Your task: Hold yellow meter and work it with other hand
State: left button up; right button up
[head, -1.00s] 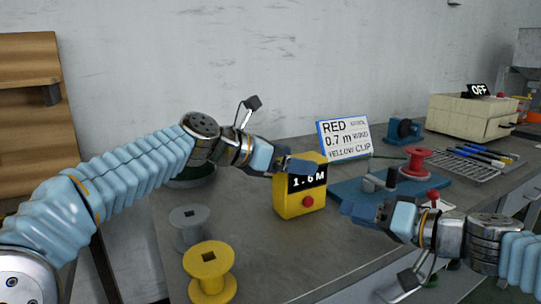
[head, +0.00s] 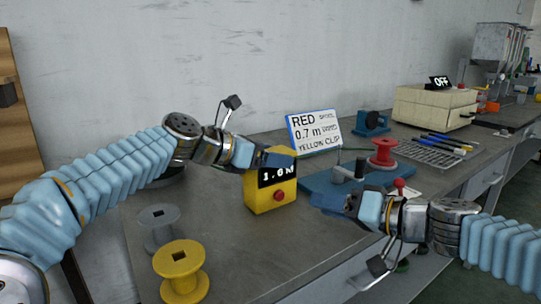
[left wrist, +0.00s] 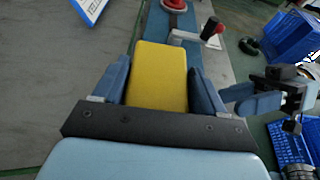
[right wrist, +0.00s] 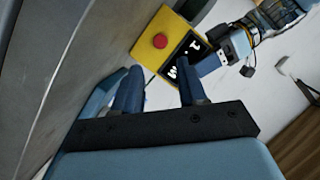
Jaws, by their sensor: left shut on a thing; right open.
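The yellow meter (head: 272,197) is a box with a dark display and a red button on its front; the display is partly covered in the head view and seems to begin 1.6. My left gripper (head: 275,160) is shut on its upper part; in the left wrist view the meter's yellow top (left wrist: 158,75) lies between both fingers. My right gripper (head: 335,203) is open and empty, to the right of the meter and apart from it. In the right wrist view the meter (right wrist: 172,42), with its red button facing me, is beyond the open fingers (right wrist: 160,90).
A grey spool (head: 158,225) and a yellow spool (head: 181,270) stand at left. A blue fixture (head: 325,187) with a red spool (head: 383,152) is behind my right gripper. A sign (head: 316,132) reads red, 0.7 m, yellow clip. Pens lie on a rack (head: 430,152); a beige box (head: 432,105) shows OFF.

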grip_shut()
dwell(1.5)
